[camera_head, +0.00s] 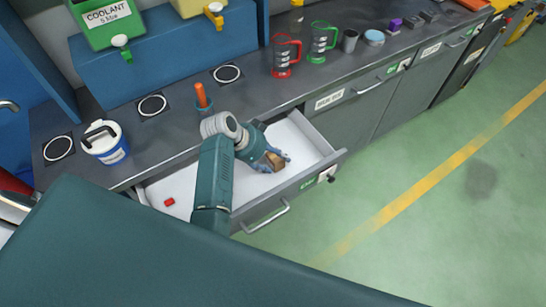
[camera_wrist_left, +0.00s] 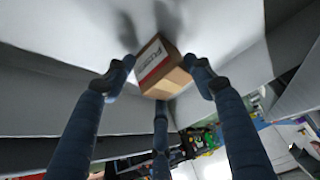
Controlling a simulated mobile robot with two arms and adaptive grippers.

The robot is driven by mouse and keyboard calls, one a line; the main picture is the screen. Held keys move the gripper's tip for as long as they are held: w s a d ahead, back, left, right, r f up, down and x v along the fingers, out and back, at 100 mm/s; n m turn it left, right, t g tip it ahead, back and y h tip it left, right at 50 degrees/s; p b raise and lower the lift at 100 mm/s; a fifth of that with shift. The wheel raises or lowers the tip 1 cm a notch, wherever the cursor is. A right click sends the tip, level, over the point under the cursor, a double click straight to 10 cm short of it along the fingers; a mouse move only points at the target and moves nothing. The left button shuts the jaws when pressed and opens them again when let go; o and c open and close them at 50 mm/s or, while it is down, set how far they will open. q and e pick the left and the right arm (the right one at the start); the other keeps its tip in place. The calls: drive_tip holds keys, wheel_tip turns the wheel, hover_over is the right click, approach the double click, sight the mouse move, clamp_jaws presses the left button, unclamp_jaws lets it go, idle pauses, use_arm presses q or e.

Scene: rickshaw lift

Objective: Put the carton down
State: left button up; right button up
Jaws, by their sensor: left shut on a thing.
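The carton (camera_head: 275,161) is a small brown box with a red and white label. My left gripper (camera_head: 272,160) is shut on it, inside the open white-lined drawer (camera_head: 185,185). In the left wrist view, the carton (camera_wrist_left: 162,68) sits between the blue fingers of my left gripper (camera_wrist_left: 160,75), with the drawer's pale surface close behind it. I cannot tell whether the carton touches the drawer floor. My right gripper is not in view.
A small red block (camera_head: 169,202) lies in the drawer's left part. On the counter stand a blue and white can (camera_head: 106,146), an orange-handled tool (camera_head: 201,96), a red jug (camera_head: 284,57) and a green jug (camera_head: 322,42). The green floor (camera_head: 440,190) to the right is clear.

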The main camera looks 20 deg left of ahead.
use_arm(q)
drive_tip(key=shift+f, duration=0.1)
drive_tip(key=o, duration=1.5)
drive_tip(key=b+v, duration=0.1)
drive_tip(key=v, duration=1.1)
drive_tip(key=shift+r, duration=0.25)
